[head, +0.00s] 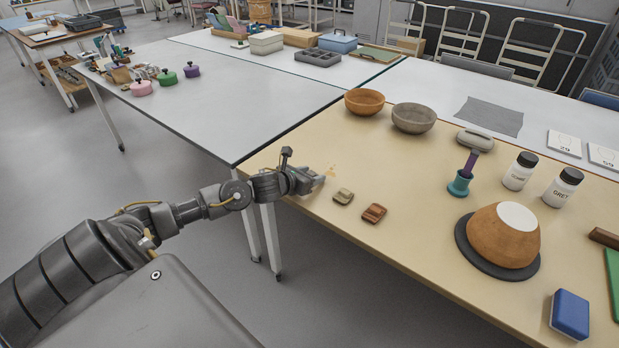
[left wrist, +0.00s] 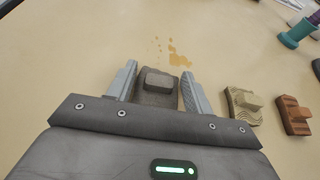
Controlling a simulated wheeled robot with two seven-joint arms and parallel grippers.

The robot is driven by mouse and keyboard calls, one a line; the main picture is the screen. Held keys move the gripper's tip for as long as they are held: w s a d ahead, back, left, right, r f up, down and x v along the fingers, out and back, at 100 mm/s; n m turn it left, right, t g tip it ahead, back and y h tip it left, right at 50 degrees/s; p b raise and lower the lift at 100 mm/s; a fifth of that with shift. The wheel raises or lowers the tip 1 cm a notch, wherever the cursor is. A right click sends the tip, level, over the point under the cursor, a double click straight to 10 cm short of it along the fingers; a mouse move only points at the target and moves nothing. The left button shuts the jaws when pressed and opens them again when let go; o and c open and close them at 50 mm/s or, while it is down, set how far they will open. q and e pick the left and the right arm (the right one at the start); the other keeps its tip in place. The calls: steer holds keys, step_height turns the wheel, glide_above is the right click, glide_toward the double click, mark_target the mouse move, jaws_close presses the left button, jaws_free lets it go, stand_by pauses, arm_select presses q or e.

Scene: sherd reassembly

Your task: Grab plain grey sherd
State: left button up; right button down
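The plain grey sherd (left wrist: 158,84), a dark grey piece with a raised block on top, lies on the tan table in the left wrist view. My left gripper (left wrist: 158,84) is open, with one finger on each side of the sherd and small gaps visible. In the head view my left gripper (head: 322,178) is low over the table's left edge and hides the grey sherd. A patterned tan sherd (left wrist: 243,104) and a ridged red-brown sherd (left wrist: 295,115) lie to its right. They also show in the head view, the tan sherd (head: 343,197) nearer. My right gripper is not in view.
An upturned orange pot (head: 500,238) sits on a dark disc at the right. Two bowls (head: 413,118) are at the back. Orange stains (left wrist: 180,60) mark the table beyond the grey sherd.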

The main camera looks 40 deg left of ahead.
arm_select(q)
steer(key=c, duration=0.6)
steer(key=shift+r, duration=0.15)
